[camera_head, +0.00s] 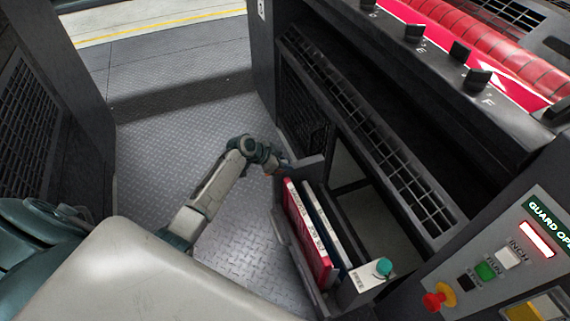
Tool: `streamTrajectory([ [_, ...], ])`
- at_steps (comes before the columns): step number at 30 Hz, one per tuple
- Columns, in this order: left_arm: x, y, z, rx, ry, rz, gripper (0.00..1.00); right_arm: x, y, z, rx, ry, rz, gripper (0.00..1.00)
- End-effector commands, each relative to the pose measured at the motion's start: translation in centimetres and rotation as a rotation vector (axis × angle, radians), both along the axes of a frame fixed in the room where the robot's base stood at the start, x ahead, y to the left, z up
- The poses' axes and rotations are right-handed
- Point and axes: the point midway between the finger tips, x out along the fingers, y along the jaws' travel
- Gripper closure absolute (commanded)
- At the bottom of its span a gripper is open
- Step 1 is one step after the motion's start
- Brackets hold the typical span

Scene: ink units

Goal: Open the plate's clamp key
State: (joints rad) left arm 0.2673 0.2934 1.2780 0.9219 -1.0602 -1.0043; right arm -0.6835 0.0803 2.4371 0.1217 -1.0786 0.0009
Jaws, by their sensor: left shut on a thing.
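Several black clamp keys stand in a row along the red and white strip at the upper right. One key (478,80) is by the letter F, another (415,32) by the letter E. I cannot tell which are open. A red ribbed roller (480,38) lies behind the strip; I cannot make out a separate plate. My left gripper (280,165) is low, far from the keys, at the far end of a dark pull-out bin (286,238). Its jaws are shut, apparently on the bin's edge; the fingertips are small and partly hidden. My right gripper is out of view.
The bin holds red and dark binders (306,232) and a pale box with a teal knob (382,267). A control panel (500,262) with a red stop button is at the lower right. Ribbed floor (185,140) is clear between the dark cabinets.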

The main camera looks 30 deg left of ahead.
Motion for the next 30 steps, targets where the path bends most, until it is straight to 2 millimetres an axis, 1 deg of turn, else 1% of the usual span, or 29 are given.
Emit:
streamTrajectory([
  [3, 0.0, 0.0, -0.1, 0.000, 0.002, 0.000, 1.00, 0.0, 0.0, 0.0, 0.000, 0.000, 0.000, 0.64],
  [4, -0.1, 0.0, -0.1, 0.000, 0.002, 0.000, 0.78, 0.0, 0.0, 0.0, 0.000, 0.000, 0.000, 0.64],
  [6, 0.0, 0.0, -0.1, 0.000, 0.002, 0.000, 0.64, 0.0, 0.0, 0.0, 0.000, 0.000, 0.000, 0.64],
  [7, 0.0, 0.0, -0.1, 0.000, 0.002, 0.000, 0.62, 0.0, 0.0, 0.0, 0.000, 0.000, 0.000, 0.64],
  [15, -0.1, 0.0, 0.0, 0.000, 0.001, 0.001, 0.62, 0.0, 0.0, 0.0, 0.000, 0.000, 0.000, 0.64],
  [19, -0.6, 0.6, 0.8, 0.001, 0.001, 0.001, 0.62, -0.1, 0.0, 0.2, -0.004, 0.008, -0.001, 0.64],
  [30, -4.3, 4.0, 5.8, 0.004, 0.000, 0.000, 0.62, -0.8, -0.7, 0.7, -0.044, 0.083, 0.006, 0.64],
])
